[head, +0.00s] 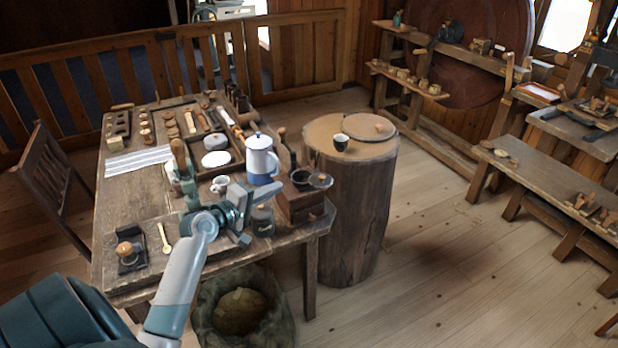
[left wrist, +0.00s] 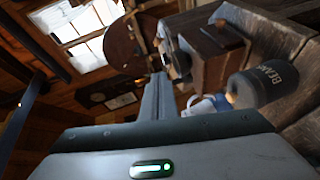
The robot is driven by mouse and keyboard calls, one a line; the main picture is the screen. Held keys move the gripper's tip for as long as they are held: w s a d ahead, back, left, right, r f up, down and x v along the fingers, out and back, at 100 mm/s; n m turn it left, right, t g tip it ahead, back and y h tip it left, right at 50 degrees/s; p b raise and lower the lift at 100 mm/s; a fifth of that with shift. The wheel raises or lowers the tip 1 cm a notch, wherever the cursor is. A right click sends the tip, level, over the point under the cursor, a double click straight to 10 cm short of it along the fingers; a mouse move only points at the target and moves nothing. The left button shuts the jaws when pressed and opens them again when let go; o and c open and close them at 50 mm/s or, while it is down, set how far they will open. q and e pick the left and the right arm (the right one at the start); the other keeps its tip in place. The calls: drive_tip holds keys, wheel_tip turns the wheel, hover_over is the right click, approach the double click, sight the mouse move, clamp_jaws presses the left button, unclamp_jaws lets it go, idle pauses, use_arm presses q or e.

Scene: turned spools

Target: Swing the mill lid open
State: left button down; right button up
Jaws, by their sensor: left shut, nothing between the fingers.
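The coffee mill (head: 300,205) is a brown wooden box at the table's right corner, with a crank handle rising at its back. A round dark piece with a pale rim (head: 320,181) sits at its top right, out past the box; it looks like the lid, swung aside. The mill also shows in the left wrist view (left wrist: 208,58), at an angle. My left gripper (head: 276,187) is shut and empty, just left of the mill, above the bean jar. Its closed fingers (left wrist: 160,82) point toward the mill's side in the left wrist view. My right gripper is out of view.
The grey bean jar (head: 262,221) stands close under my left gripper and shows in the left wrist view (left wrist: 264,86). A white and blue pot (head: 261,160) and a white cup (head: 220,184) are close by. A stump (head: 350,215) with a dark cup (head: 341,142) stands right.

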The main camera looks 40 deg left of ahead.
use_arm(q)
drive_tip(key=shift+w, duration=0.1)
drive_tip(key=p, duration=0.4)
approach(310, 180)
drive_tip(key=w+r, duration=0.2)
drive_tip(key=w, duration=0.4)
drive_tip(key=shift+w+d+f, duration=0.25)
drive_tip(key=shift+d, duration=0.3)
drive_tip(key=shift+w+d+f, duration=0.25)
drive_tip(key=shift+d, duration=0.3)
drive_tip(key=shift+d, duration=0.1)
